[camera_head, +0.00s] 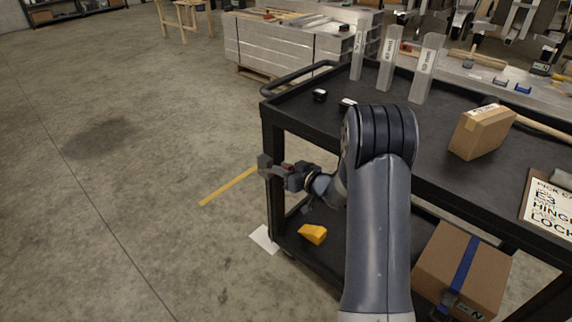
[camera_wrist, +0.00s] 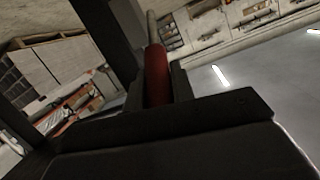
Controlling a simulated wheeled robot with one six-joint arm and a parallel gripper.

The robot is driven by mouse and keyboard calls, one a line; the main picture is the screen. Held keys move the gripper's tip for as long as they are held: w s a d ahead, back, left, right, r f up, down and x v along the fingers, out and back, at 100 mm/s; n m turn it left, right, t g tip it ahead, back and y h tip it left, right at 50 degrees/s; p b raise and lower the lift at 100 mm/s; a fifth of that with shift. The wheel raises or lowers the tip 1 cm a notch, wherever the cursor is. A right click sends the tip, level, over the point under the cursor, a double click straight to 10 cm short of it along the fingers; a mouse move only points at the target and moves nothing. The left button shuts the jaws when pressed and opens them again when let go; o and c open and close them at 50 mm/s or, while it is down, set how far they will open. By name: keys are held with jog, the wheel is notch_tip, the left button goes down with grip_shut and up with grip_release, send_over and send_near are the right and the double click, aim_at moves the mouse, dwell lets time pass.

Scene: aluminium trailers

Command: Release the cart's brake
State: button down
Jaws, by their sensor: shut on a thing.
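The black cart (camera_head: 274,215) stands right of centre in the head view. My gripper (camera_head: 285,172) is at its near left corner post, below the top tray and above the lower shelf. In the wrist view, a red grip on a pale rod, the brake lever (camera_wrist: 157,75), lies between the fingers of my gripper (camera_wrist: 156,92). The gripper is shut on it. In the head view only a small bit of red shows at the gripper, and the rest of the lever is hidden.
On the cart's top are a small cardboard box (camera_head: 482,131), several upright metal profiles (camera_head: 426,70) and two small black items (camera_head: 319,95). A yellow wedge (camera_head: 313,234) and a strapped box (camera_head: 462,270) sit on the lower shelf. The floor on the left is clear.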

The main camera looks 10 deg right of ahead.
jog(key=shift+w+a+r+g+h+p, duration=0.15)
jog(key=shift+r+g+p, duration=0.15)
jog(key=shift+p, duration=0.55)
jog(key=shift+w+a+r+g+h+p, duration=0.15)
jog(key=shift+r+p, duration=0.3)
jog(key=shift+p, duration=0.45)
jog(key=shift+w+a+r+g+h+p, duration=0.15)
jog(key=shift+w+r+g+p, duration=0.15)
jog(key=shift+p, duration=0.55)
jog(key=shift+w+a+r+p, duration=0.1)
jog(key=shift+a+p, duration=0.05)
jog(key=shift+p, duration=0.75)
jog(key=shift+g, duration=0.25)
jog(key=c, duration=1.2)
grip_release()
